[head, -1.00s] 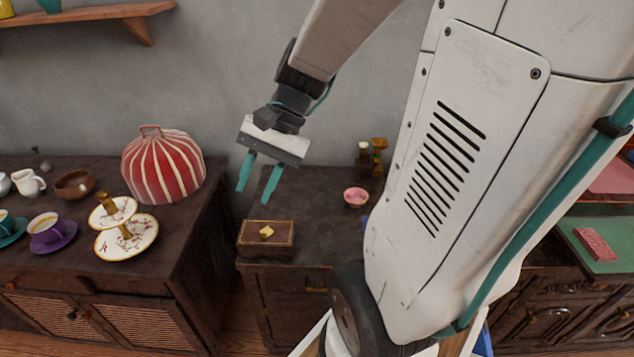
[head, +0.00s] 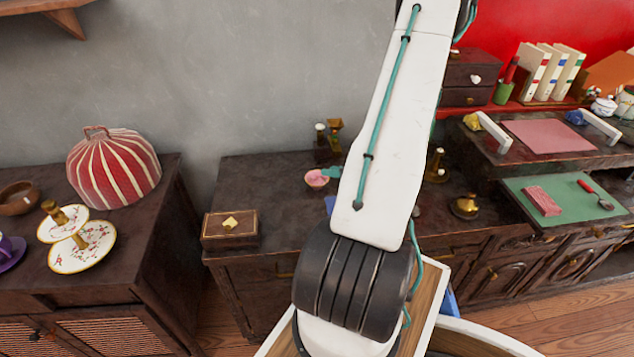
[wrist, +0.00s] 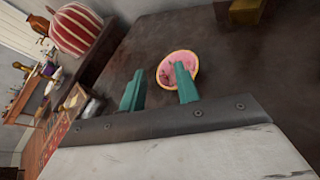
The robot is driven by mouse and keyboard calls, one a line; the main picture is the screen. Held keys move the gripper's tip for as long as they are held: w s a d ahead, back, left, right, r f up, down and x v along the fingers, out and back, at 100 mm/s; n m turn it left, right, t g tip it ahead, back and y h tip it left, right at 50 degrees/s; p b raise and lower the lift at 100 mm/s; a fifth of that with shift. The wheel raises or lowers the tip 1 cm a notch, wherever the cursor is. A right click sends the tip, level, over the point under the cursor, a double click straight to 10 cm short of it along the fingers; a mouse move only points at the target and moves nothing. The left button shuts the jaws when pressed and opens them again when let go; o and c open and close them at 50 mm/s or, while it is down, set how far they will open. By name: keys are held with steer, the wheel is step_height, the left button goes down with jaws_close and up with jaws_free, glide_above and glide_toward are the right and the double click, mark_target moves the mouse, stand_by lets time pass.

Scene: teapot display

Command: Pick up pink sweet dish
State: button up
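The pink sweet dish (head: 316,179) is a small round pink bowl on the dark cabinet top, left of my arm in the head view. In the wrist view the dish (wrist: 170,66) shows a pale yellow rim, with one teal finger overlapping its inside. My gripper (wrist: 160,86) is open, its two teal fingers apart and nothing held. The dish lies beyond the right-hand finger rather than squarely between both. I cannot tell whether that finger touches it. In the head view my arm hides most of the gripper; only a teal fingertip shows beside the dish.
Small brass-and-dark items (head: 327,140) stand behind the dish. A striped red dome (head: 114,168) and a tiered plate stand (head: 82,247) are on the left cabinet. The cabinet top between box and dish is clear.

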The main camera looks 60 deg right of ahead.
mark_target(330, 183)
steer(key=s+d+f+m, duration=0.1)
steer(key=s+d+f+m+h, duration=0.1)
steer(key=s+f, duration=0.1)
steer(key=shift+s+f+h, duration=0.1)
steer(key=shift+h, duration=0.2)
steer(key=shift+d+f+m, duration=0.2)
steer(key=shift+f+m, duration=0.1)
steer(key=shift+m, duration=0.1)
steer(key=x, duration=0.7)
steer(key=shift+d+f, duration=0.15)
steer(key=shift+d, duration=0.1)
jaws_close()
